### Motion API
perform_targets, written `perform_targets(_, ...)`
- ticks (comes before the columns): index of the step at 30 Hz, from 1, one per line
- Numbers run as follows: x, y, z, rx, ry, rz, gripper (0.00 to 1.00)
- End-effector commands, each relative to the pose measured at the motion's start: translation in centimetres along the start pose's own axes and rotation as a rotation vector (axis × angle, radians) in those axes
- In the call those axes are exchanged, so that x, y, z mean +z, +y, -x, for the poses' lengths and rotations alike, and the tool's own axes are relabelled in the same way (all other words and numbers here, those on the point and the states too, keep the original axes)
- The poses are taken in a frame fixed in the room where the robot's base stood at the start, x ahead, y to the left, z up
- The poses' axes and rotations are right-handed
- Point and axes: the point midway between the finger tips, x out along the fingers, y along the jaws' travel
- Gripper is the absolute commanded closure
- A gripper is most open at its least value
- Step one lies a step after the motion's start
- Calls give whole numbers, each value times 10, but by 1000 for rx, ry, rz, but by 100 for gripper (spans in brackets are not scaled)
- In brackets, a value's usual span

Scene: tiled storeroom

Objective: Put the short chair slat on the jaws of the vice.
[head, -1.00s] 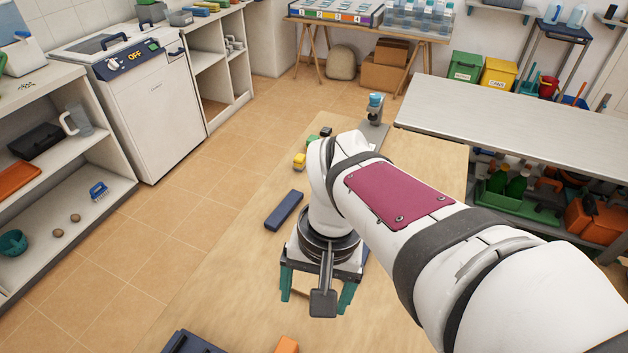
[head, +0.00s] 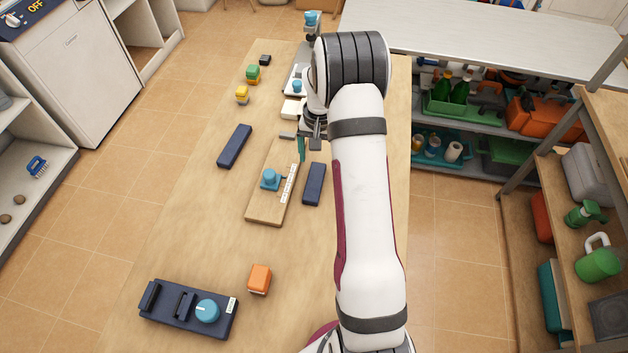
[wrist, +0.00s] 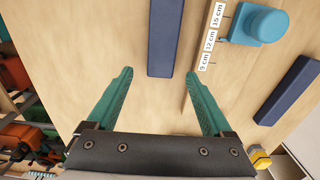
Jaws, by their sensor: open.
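Two dark blue slats lie flat on the wooden table. The one right of the measuring board (head: 314,184) looks the shorter; the other (head: 234,146) lies left of the board. In the wrist view the shorter-looking slat (wrist: 165,38) has its near end between my teal fingertips, its far end cut off; the other slat (wrist: 287,90) is at right. My gripper (wrist: 160,73) is open and empty, and I cannot tell its height over the slat. In the head view the arm partly hides it. A navy device with two black upright bars and a blue knob, apparently the vice (head: 190,308), sits front left.
The wooden measuring board (head: 262,213) with a blue stop (head: 270,179) and centimetre labels lies between the slats. An orange block (head: 259,279) stands beside the vice. Yellow (head: 242,95) and green (head: 253,74) blocks are farther back.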

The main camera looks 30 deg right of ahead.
Motion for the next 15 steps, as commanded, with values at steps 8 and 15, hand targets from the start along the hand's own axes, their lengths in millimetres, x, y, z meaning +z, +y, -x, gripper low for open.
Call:
perform_targets(8, -1, -1, -38, 0, 0, 0, 15)
perform_targets(15, -1, -1, -37, 0, 0, 1, 29)
